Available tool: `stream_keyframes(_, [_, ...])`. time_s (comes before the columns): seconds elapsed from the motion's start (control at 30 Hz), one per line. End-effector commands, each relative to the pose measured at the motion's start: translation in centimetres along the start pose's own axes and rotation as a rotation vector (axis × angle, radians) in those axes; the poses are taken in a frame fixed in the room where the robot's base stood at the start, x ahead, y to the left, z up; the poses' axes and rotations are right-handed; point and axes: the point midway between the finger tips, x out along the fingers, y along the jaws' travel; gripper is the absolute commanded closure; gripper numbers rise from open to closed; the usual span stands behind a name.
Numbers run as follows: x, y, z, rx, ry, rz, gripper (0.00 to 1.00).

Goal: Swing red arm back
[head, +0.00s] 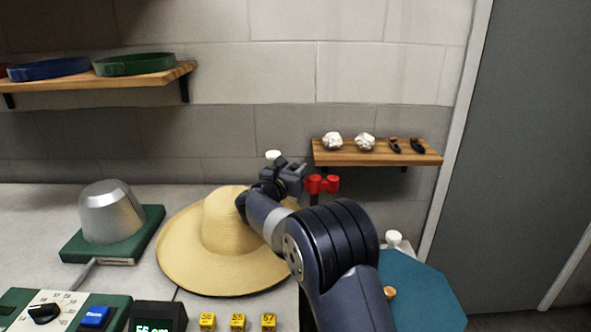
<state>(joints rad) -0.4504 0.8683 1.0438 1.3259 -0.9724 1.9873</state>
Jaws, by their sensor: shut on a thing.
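The red arm (322,184) shows as a short, bright red piece with rounded ends, just right of the straw hat and below the wall shelf. My gripper (299,180) comes in from the lower right and is shut on the red arm at its left end. My gripper and arm hide the rest of the red arm and whatever carries it. The wide-brimmed straw hat (200,240) sits on the counter, left of and partly behind my arm.
A metal hat block (112,212) on a green base stands at left. Control panels with a dial (45,312) and yellow tags (238,322) line the front. A wooden shelf (378,158) is above right. A teal surface (425,295) lies right of my arm.

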Motion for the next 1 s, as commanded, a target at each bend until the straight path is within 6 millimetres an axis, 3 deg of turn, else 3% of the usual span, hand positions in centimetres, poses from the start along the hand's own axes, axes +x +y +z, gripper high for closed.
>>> stream_keyframes(0.1, [0.0, 0.0, 0.2, 0.003, -0.002, 0.001, 1.0])
stream_keyframes(0.13, [0.0, 0.0, 0.2, 0.003, -0.002, 0.001, 0.74])
stream_keyframes(0.37, [0.0, 0.0, 0.1, 0.002, -0.001, 0.002, 0.56])
stream_keyframes(0.67, [-0.5, 0.0, 0.0, 0.001, 0.0, 0.003, 0.56])
stream_keyframes(0.77, [-1.7, 0.1, -0.1, 0.001, 0.0, 0.004, 0.56])
stream_keyframes(1.0, [-6.7, 0.1, -0.1, 0.002, -0.001, 0.006, 0.56])
